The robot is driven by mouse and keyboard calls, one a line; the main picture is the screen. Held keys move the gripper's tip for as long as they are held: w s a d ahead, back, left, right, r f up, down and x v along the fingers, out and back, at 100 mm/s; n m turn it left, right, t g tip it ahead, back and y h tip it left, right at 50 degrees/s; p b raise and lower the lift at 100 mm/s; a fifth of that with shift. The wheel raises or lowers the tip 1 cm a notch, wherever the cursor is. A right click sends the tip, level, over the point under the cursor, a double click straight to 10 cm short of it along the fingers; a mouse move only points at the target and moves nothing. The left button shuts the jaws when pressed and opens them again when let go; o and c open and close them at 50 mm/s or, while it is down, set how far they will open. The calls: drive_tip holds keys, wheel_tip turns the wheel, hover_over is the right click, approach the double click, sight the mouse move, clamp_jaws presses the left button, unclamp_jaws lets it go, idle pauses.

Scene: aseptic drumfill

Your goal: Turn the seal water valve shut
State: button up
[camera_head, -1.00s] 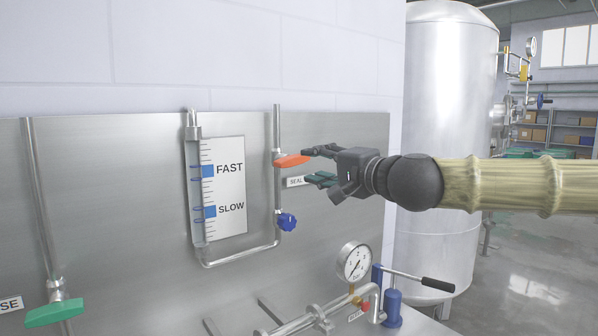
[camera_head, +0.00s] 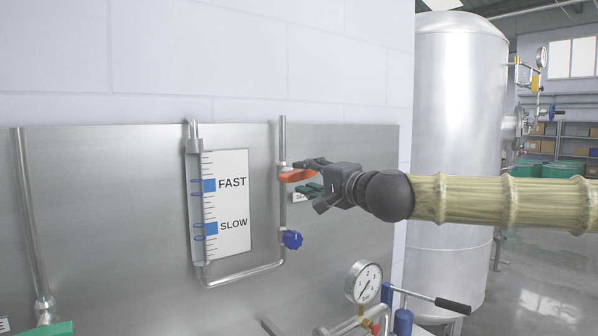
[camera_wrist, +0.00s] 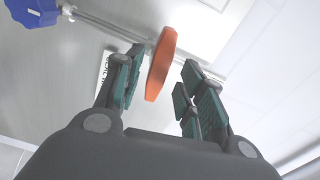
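The seal water valve has an orange lever handle (camera_head: 297,175) on a thin vertical steel pipe, right of the flow gauge. The handle looks crosswise to the pipe. A label (camera_head: 301,198) under it is partly hidden by my gripper. My gripper (camera_head: 307,177) comes in from the right at the handle, one finger above and one below. In the wrist view the orange handle (camera_wrist: 161,64) lies between the spread green-padded fingers (camera_wrist: 160,85), with a gap on both sides. It sits nearer the left finger. I see no clear contact.
A blue knob (camera_head: 292,239) sits lower on the same pipe. The gauge board (camera_head: 234,203) reads FAST and SLOW. A pressure gauge (camera_head: 363,282) and a black-gripped pump lever (camera_head: 453,306) stand below my arm. A green handle (camera_head: 45,329) is at lower left, a steel tank (camera_head: 459,140) behind.

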sight(304, 176)
drive_tip(key=x, duration=0.3)
drive_tip(key=shift+w+p, duration=0.15)
drive_tip(key=shift+p, duration=0.25)
drive_tip(key=shift+w+a, duration=0.3)
drive_tip(key=shift+a, duration=0.05)
drive_tip(key=shift+d, duration=0.1)
clamp_jaws()
